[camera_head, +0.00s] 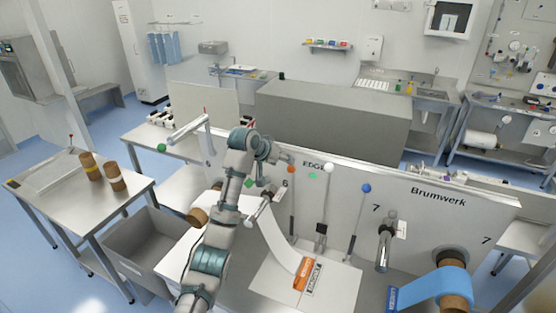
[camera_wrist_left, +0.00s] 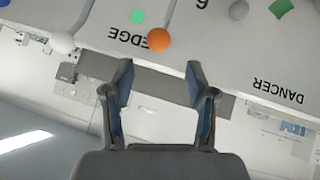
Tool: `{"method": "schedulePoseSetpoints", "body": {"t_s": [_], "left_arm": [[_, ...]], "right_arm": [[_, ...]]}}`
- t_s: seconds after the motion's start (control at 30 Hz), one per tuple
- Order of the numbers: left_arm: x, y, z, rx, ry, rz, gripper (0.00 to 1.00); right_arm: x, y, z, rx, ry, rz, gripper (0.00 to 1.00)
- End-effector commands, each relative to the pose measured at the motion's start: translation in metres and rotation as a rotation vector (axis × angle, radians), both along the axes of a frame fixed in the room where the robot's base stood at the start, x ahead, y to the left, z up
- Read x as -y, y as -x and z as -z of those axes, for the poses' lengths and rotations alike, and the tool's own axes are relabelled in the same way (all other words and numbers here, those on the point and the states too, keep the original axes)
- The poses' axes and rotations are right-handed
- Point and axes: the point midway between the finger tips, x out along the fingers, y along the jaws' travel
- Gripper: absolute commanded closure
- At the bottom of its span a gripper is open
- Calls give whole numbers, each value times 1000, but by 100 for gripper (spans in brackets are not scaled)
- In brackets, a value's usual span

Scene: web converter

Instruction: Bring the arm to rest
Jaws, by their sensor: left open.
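My left arm rises from the bottom of the head view, and its gripper (camera_head: 282,158) is in front of the grey machine panel (camera_head: 345,200), near the EDGE label. In the left wrist view the two dark fingers of the left gripper (camera_wrist_left: 159,68) are spread apart with nothing between them. That view is upside down. The orange knob (camera_wrist_left: 159,39) shows just beyond the fingertips; I cannot tell its distance from them. In the head view the orange knob (camera_head: 291,169) is just below the gripper. My right gripper is not in view.
Levers with a white knob (camera_head: 328,167) and a blue knob (camera_head: 366,188) stand along the panel. A steel table (camera_head: 60,202) with two brown rolls and a grey bin (camera_head: 150,247) are at left.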

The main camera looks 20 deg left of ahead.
Motion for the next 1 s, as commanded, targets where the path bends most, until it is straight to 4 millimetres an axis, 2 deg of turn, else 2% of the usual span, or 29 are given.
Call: {"method": "schedulePoseSetpoints", "body": {"t_s": [0.2,0.67,0.73,0.77,0.87,0.97,1.0], "left_arm": [[-6,15,-16,-2,-1,0,43],[-6,17,-17,-2,0,1,43],[-5,17,-13,-6,-4,1,43],[-4,17,-7,-10,-7,2,43],[1,20,31,-34,-35,8,43],[12,32,97,-75,-84,21,43],[17,41,129,-94,-107,31,43]], "right_arm": [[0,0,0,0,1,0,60],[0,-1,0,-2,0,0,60],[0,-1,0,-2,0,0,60],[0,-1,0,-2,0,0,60],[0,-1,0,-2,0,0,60],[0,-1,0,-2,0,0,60],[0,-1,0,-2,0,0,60]]}}
